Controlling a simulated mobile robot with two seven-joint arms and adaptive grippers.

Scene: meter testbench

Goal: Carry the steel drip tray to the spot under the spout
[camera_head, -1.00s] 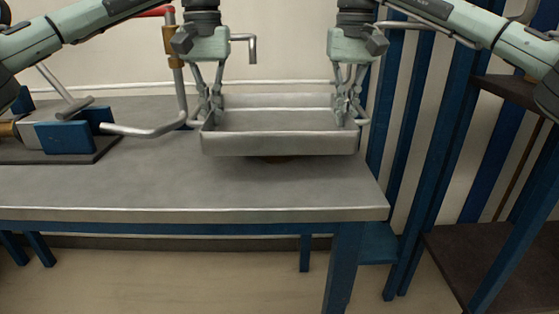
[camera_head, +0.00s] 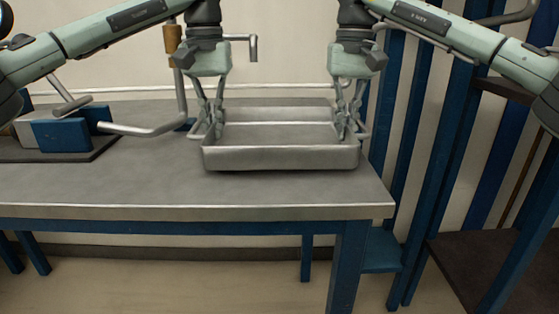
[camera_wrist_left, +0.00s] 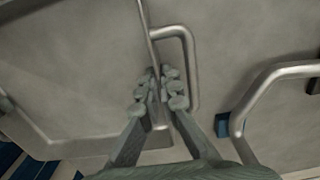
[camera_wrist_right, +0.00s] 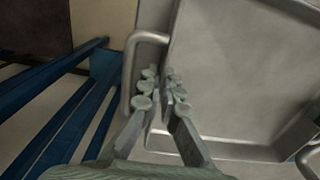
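The steel drip tray (camera_head: 280,158) is a shallow, empty rectangular pan with a looped handle on each short side. It is level, at or just above the bench top; I cannot tell whether it touches. My left gripper (camera_head: 213,130) is shut on its left side by the handle (camera_wrist_left: 190,60). My right gripper (camera_head: 347,130) is shut on its right side by the other handle (camera_wrist_right: 130,75). The spout (camera_head: 253,48) is a bent-down grey pipe end, higher in the picture than the tray's far rim. The spot beneath it is not clearly marked.
The bench top (camera_head: 110,190) is clear in front and to the left of the tray. A bent pipe (camera_head: 150,131) and a blue block fixture (camera_head: 62,135) on a dark board (camera_head: 85,157) stand at left. Blue posts (camera_head: 440,140) and a dark shelf (camera_head: 490,262) stand right of the bench.

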